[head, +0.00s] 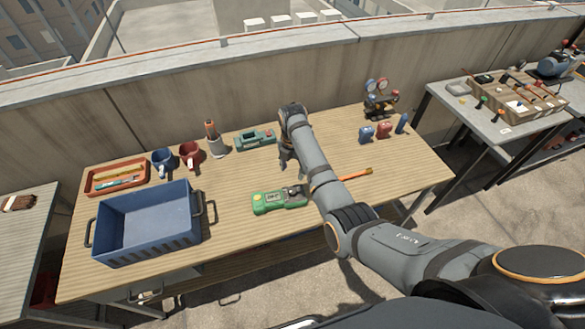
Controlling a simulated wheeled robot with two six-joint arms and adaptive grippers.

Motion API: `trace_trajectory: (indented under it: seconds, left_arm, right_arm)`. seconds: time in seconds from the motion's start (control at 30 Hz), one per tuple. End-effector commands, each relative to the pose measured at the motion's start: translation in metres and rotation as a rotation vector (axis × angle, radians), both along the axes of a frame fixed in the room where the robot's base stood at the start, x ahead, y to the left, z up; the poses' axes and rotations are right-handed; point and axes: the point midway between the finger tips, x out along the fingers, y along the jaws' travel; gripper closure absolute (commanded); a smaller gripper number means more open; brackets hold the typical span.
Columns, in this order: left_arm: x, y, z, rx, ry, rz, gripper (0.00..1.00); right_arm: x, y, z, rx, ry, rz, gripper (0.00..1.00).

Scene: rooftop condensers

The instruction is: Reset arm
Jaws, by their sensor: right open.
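My right arm reaches in from the lower right, over the wooden table (330,236). Its wrist is bent and my right gripper (290,166) points down above the middle of the table. The gripper is open, and nothing shows between its fingers; the forearm hides part of it. A green meter (279,200) lies below and in front of the gripper, partly next to the forearm in the picture. My left gripper is not in view.
A blue crate (146,228) stands at left, behind it an orange tray (116,177), a blue mug (163,163) and a red mug (190,155). A teal device (255,139) lies behind the gripper. A gauge set (378,98) stands at back right.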

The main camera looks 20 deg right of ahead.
Motion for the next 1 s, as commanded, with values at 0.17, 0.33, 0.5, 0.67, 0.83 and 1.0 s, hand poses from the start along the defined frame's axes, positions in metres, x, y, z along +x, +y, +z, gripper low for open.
trace_trajectory:
  seconds: [0.17,0.33,0.5,0.67,0.83,1.0]
  left_arm:
    - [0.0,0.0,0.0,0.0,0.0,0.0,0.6]
    - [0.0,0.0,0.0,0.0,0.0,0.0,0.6]
    - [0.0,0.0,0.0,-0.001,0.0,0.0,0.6]
    - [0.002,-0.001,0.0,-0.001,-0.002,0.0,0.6]
    - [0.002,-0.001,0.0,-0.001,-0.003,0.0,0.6]
    - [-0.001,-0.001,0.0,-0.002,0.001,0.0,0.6]
  right_arm:
    - [0.0,0.0,0.0,0.0,0.0,0.0,0.46]
    - [-0.001,-0.001,-0.001,0.0,0.0,-0.007,0.46]
    - [-0.032,-0.021,-0.025,-0.002,-0.034,-0.302,0.46]
    - [-0.104,-0.055,-0.046,0.017,-0.128,-0.91,0.46]
    - [-0.168,-0.073,-0.036,0.079,-0.208,-1.4,0.46]
    - [-0.21,-0.078,-0.018,0.147,-0.248,-1.698,0.46]
